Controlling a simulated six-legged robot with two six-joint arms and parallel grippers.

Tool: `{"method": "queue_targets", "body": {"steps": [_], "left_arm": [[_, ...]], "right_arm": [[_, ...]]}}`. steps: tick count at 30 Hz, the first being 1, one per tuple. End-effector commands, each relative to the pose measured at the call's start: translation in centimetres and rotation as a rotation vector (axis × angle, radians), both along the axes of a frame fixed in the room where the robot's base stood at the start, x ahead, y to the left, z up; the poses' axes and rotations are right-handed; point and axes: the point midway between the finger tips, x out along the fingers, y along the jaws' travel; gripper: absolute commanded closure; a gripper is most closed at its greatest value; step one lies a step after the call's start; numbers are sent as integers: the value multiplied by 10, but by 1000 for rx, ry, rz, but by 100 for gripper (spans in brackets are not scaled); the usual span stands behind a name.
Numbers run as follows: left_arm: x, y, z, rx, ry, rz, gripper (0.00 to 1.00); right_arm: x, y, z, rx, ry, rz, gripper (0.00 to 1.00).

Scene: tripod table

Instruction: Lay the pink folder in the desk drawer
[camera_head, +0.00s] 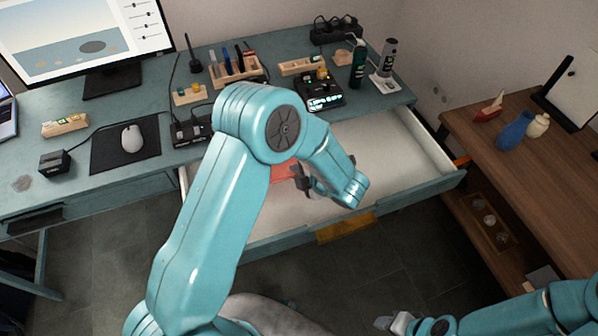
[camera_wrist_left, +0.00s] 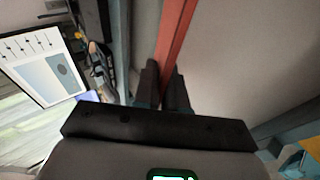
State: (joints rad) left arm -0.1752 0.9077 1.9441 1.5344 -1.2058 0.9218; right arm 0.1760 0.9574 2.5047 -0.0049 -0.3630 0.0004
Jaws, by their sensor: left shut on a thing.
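The desk drawer (camera_head: 385,150) is pulled open, with a pale, bare floor inside and a teal front. The pink folder (camera_head: 284,172) shows as a small reddish patch at the drawer's left part, mostly hidden by my left arm. In the left wrist view the folder (camera_wrist_left: 174,40) is a narrow red strip, seen edge-on between the fingers. My left gripper (camera_head: 303,182) is shut on the folder, over the drawer. I cannot tell whether the folder touches the drawer floor. My right gripper (camera_head: 386,323) is low in the head view, away from the drawer, and its jaw opening is unclear.
The teal desk (camera_head: 75,95) holds a monitor (camera_head: 85,35), a mouse (camera_head: 132,138), a pen holder (camera_head: 238,70), a small lit device (camera_head: 322,98) and bottles (camera_head: 358,65) behind the drawer. A brown side table (camera_head: 540,165) stands at right. The drawer's right part is clear.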

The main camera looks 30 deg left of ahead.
Motion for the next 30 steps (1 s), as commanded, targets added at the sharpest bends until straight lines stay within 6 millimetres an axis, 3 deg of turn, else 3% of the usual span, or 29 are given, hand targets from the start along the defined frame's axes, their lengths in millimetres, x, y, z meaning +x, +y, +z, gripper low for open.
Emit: {"method": "queue_targets", "body": {"steps": [1,3,4,13,17,30], "left_arm": [[0,0,0,1,0,0,86],[0,0,0,1,0,0,63],[0,0,0,1,0,0,60],[0,-1,1,0,0,-1,60],[-3,-12,10,0,-4,-3,60],[-36,-93,79,0,-3,-4,60]], "right_arm": [[0,0,0,0,0,0,57],[0,0,0,0,0,0,57],[0,0,0,0,0,0,57],[0,0,0,0,0,0,57],[0,0,0,0,0,0,57],[0,0,0,0,0,0,57]]}}
